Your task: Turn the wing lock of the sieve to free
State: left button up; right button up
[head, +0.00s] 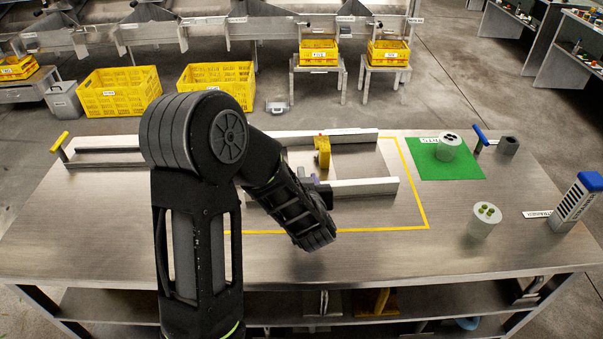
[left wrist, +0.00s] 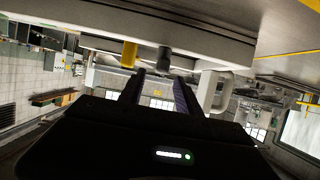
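The sieve's two pale parallel rails, the far one (head: 350,136) and the near one (head: 365,187), lie inside a yellow outline on the steel table. A yellow upright part (head: 322,152) stands between them. My left gripper (head: 316,182) is at the near rail, partly hidden by my arm. In the left wrist view its two dark fingers (left wrist: 160,85) are spread apart. A dark grey stub (left wrist: 164,60) shows between their tips, with a yellow piece (left wrist: 129,54) to the left and a pale handle-like part (left wrist: 211,92) to the right. I cannot tell which is the wing lock, or whether a finger touches it. My right gripper is out of view.
A green mat (head: 455,171) with a pale cup (head: 448,148) lies at the right. Another cup (head: 484,220) and a blue-topped grey container (head: 577,203) stand nearer the right edge. A yellow-handled lever (head: 60,143) is at the far left. The front table strip is clear.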

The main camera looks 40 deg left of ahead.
aim_at(302, 175)
pick_arm(q)
jog(key=x, duration=0.5)
jog(key=shift+w+a, duration=0.1)
grip_shut()
dwell(0.3)
